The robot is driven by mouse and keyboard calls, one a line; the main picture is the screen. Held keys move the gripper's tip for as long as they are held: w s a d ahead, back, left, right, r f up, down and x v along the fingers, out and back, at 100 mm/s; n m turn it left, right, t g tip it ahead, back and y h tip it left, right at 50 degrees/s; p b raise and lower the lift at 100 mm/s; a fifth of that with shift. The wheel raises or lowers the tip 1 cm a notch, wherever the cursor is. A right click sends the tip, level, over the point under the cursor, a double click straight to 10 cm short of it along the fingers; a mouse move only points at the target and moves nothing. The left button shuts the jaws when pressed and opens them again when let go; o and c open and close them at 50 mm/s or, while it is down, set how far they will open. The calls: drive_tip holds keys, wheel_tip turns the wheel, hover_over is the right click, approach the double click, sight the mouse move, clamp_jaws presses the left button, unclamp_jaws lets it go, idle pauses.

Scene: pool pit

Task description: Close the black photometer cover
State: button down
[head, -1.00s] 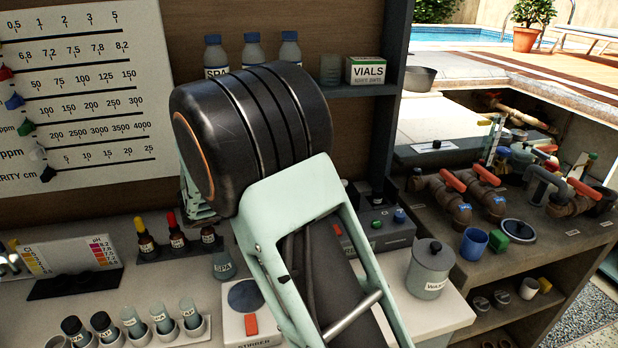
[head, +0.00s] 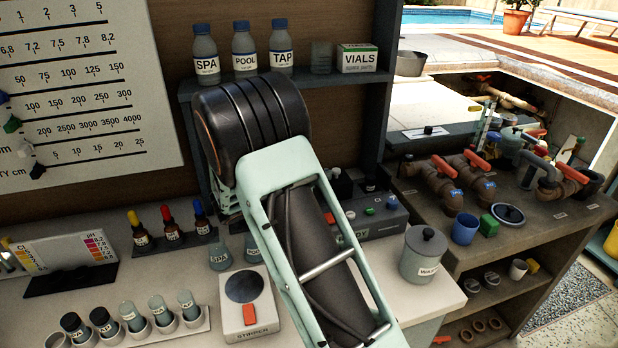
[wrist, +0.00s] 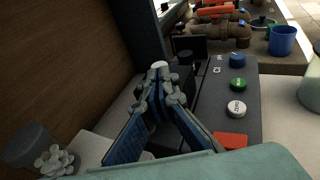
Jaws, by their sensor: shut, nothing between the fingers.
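The photometer (head: 378,217) is a dark grey box with coloured buttons on the counter, partly hidden behind my arm in the head view. It also shows in the wrist view (wrist: 222,92), with blue, green, white and red buttons on its right side. A black upright flap (wrist: 190,46), which looks like its raised cover, stands at its far end. My gripper (wrist: 160,70) is shut and empty, its fingertips together over the photometer's left side, near the flap. I cannot tell whether they touch it. In the head view my arm hides the fingertips.
A lidded grey jar (head: 424,255) stands right of the photometer. The stirrer (head: 249,300), dropper bottles (head: 172,236) and a row of vials (head: 133,318) are on the left. A shelf (head: 345,87) with bottles is above. Brown pipes (head: 437,187) lie to the right.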

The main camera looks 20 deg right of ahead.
drive_tip(key=shift+w+d+f, duration=0.1)
drive_tip(key=shift+w+d, duration=0.2)
drive_tip(key=shift+d, duration=0.25)
drive_tip(key=d+b, duration=0.2)
drive_tip(key=d, duration=0.9)
drive_tip(key=shift+f+b, duration=0.1)
drive_tip(key=shift+b, duration=0.3)
drive_tip(key=shift+d, duration=0.15)
